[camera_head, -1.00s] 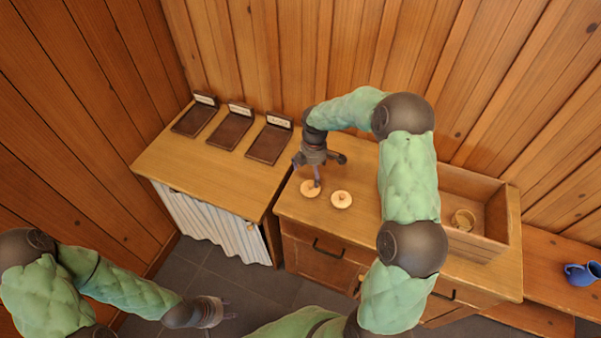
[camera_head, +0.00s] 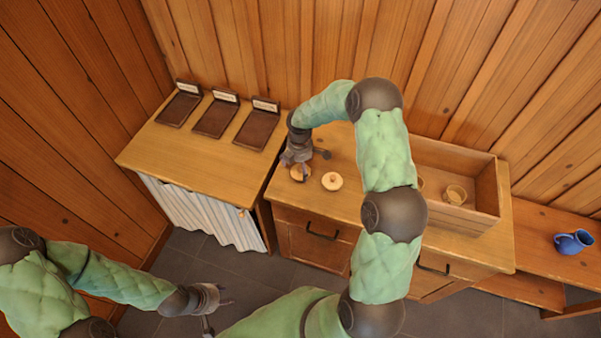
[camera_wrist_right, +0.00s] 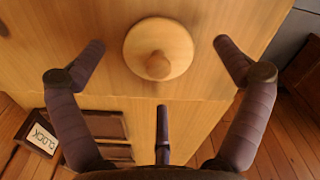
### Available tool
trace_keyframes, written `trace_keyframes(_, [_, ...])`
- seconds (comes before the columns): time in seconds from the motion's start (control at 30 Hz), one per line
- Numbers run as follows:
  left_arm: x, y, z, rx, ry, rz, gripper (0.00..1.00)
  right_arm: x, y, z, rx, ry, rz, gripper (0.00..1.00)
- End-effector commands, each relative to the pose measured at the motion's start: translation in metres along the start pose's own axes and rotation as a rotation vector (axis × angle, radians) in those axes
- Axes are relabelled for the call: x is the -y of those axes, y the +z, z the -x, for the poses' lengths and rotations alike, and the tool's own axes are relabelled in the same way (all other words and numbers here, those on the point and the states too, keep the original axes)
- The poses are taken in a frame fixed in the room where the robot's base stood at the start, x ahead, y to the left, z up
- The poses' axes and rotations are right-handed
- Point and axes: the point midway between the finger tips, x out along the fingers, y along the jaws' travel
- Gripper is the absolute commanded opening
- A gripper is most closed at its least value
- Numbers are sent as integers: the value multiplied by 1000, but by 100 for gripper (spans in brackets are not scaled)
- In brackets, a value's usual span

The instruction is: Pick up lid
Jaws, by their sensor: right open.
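A round pale wooden lid with a knob (camera_head: 299,175) lies on the drawer cabinet, partly hidden by my right gripper (camera_head: 302,166). A second round lid (camera_head: 332,181) lies just to its right. In the right wrist view, a knobbed lid (camera_wrist_right: 170,35) sits between the spread fingertips of my right gripper (camera_wrist_right: 158,46). The gripper is open and its fingers stand apart from the lid's rim. My left gripper (camera_head: 214,308) hangs empty over the floor at the lower left, its fingers spread.
An open wooden box (camera_head: 455,158) on the cabinet's right holds small round wooden pieces (camera_head: 455,195). Several dark trays with label cards (camera_head: 216,119) stand on the left cabinet, which has a white curtain (camera_head: 200,215). A blue jug (camera_head: 572,242) stands on the low bench.

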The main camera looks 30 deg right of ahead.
Motion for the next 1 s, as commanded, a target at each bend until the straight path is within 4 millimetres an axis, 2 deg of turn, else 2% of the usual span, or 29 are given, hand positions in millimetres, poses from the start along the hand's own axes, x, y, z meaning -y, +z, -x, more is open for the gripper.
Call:
trace_keyframes(0.03, [1,0,-2,0,0,0,40,0,0,-9,0,-3,0,99])
trace_keyframes(0.1, [1,0,-3,0,0,0,40,0,0,-15,1,-1,0,99])
trace_keyframes(0.33, [1,0,-2,0,0,0,40,0,0,-16,0,1,-1,99])
trace_keyframes(0.37, [1,0,-2,0,0,0,40,0,0,-16,0,1,-1,96])
trace_keyframes(0.5, [1,0,-2,0,0,0,40,0,0,-16,0,0,-1,56])
trace_keyframes(0.53, [1,0,-2,0,0,0,40,0,0,-16,0,0,-1,51])
trace_keyframes(1.0, [1,0,-2,0,0,0,40,0,0,-13,0,0,-1,50])
